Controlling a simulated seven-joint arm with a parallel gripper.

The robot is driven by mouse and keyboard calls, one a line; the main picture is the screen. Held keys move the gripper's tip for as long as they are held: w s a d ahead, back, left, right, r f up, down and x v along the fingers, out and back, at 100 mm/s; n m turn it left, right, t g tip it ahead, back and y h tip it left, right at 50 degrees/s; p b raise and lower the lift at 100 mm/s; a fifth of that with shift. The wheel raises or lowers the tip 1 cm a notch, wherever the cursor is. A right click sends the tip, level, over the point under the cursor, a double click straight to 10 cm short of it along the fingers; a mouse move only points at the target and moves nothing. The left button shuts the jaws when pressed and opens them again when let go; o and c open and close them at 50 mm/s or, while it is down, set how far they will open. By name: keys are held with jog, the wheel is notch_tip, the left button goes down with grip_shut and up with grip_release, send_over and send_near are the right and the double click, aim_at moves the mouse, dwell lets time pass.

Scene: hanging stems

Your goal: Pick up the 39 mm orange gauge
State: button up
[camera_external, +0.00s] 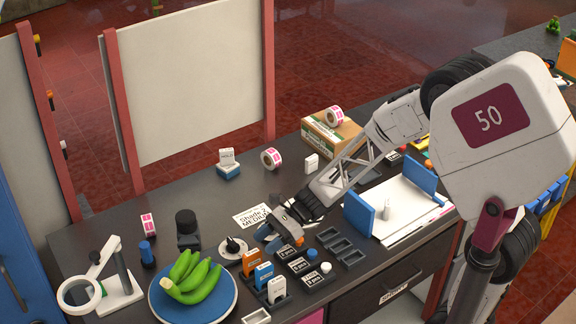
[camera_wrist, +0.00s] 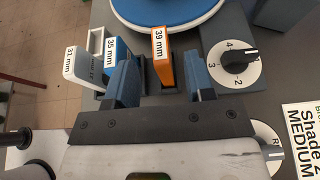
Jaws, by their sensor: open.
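The orange gauge (camera_wrist: 163,66), labelled 39 mm, stands upright in the wrist view, between the lines of my two fingers. It shows in the external view (camera_external: 251,263) at the back end of a short row of gauges. The blue 35 mm gauge (camera_wrist: 110,52) and the white 31 mm gauge (camera_wrist: 83,62) stand to its left in the wrist view. My gripper (camera_wrist: 161,74) is open, and its left finger partly covers the blue gauge. In the external view my gripper (camera_external: 268,241) is just right of the orange gauge. I cannot tell their height difference.
A blue plate (camera_external: 226,304) with green bananas stands beside the gauges. A round numbered dial (camera_wrist: 234,64) lies close to my right finger. Small black labelled blocks (camera_external: 300,265) and dark trays (camera_external: 342,246) stand to the right.

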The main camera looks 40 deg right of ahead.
aim_at(253, 252)
jog(key=shift+x, duration=2.6)
jog(key=shift+r, duration=0.1)
jog(key=shift+c, duration=0.5)
grip_shut()
